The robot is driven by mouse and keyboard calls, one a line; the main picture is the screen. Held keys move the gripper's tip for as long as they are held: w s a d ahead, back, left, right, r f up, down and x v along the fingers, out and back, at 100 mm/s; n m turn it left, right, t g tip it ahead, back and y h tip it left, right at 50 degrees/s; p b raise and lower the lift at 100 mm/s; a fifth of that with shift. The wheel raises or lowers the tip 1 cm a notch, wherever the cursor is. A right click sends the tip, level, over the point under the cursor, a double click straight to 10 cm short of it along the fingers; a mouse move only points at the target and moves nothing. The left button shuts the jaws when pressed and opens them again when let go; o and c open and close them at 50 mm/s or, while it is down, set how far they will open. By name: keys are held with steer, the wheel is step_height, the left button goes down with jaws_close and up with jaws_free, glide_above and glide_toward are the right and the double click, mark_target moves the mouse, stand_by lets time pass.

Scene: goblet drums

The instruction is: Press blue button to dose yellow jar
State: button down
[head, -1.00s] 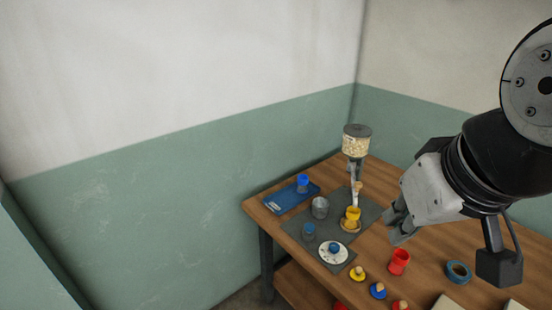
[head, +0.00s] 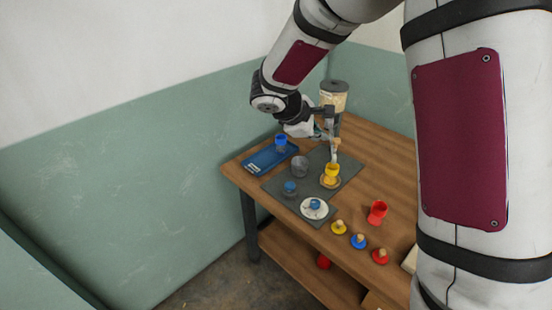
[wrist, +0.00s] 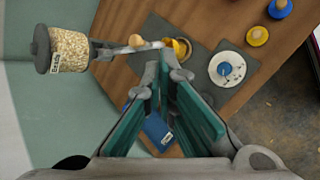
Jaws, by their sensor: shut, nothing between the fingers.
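The yellow jar (head: 332,170) stands on a small round base under the spout of a grain dispenser (head: 334,95). In the wrist view the yellow jar (wrist: 183,46) is partly hidden behind a fingertip. A round blue piece (head: 315,204), which looks like the blue button, sits on a white disc at the front of the grey mat. It also shows in the wrist view (wrist: 224,69), right of my fingers. My gripper (head: 322,135) is beside the dispenser stem, above the back of the mat. Its fingers (wrist: 166,68) are shut and empty. I cannot tell whether they touch the stem.
A metal cup (head: 300,167) and a small blue-topped pot (head: 290,187) stand on the grey mat. A blue tray (head: 262,161) with a blue-topped jar lies left. A red cup (head: 377,212) and knobbed lids (head: 359,241) are at front right. A wall is behind.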

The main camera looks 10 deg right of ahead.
mark_target(292, 186)
steer(key=w+a+f+n, duration=0.2)
steer(key=w+f, duration=0.2)
steer(key=f, duration=0.2)
steer(key=w+a+f+n+t, duration=0.1)
steer(key=w+a+f+n, duration=0.1)
steer(key=f, duration=0.5)
steer(key=shift+w+a+n+t+y, duration=0.15)
steer(key=shift+w+n+t+y, duration=0.15)
steer(key=shift+w, duration=0.55)
steer(key=shift+f+b, duration=1.45)
steer(key=shift+f, duration=2.95)
steer(key=shift+f, duration=0.4)
steer(key=shift+f+b, duration=0.7)
steer(key=shift+f, duration=0.3)
steer(key=shift+r, duration=0.1)
steer(key=shift+r+p, duration=0.45)
steer(key=shift+r, duration=0.9)
